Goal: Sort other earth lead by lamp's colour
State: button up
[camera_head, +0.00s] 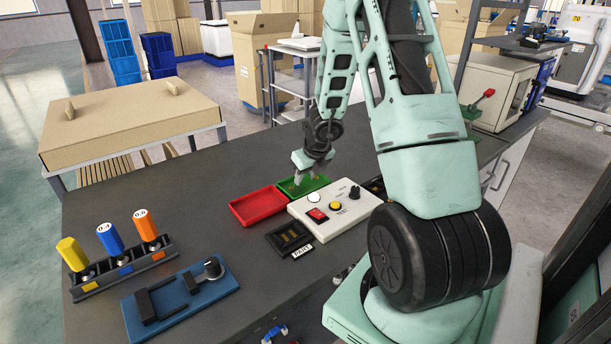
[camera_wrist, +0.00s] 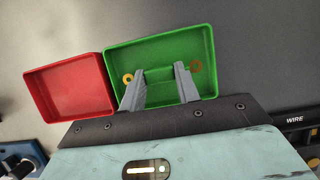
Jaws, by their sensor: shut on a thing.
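My gripper (camera_head: 309,176) is low over the green tray (camera_head: 288,190), at the far side of the bench. In the wrist view, the fingers (camera_wrist: 160,70) reach over the green tray (camera_wrist: 148,46), spaced apart. They are shut on what seems to be the earth lead; its body is hard to tell from the green tray. One ring end (camera_wrist: 128,79) shows left of the fingers and another (camera_wrist: 195,66) to their right. The red tray (camera_head: 258,207) beside it looks empty. The cream test box (camera_head: 340,222) has a whitish round lamp (camera_head: 314,197), a red switch and a yellow button.
A black holder labelled PART (camera_head: 282,237) lies before the test box. A rack (camera_head: 125,268) of yellow, blue and orange handles and a blue fixture (camera_head: 185,298) stand at the left.

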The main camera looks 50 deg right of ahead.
jog(key=shift+f+b, duration=0.4)
jog(key=shift+f, duration=0.05)
jog(key=o, duration=1.1)
jog(key=shift+r, duration=0.1)
notch_tip(320, 180, up, 7)
jog(key=p, duration=0.7)
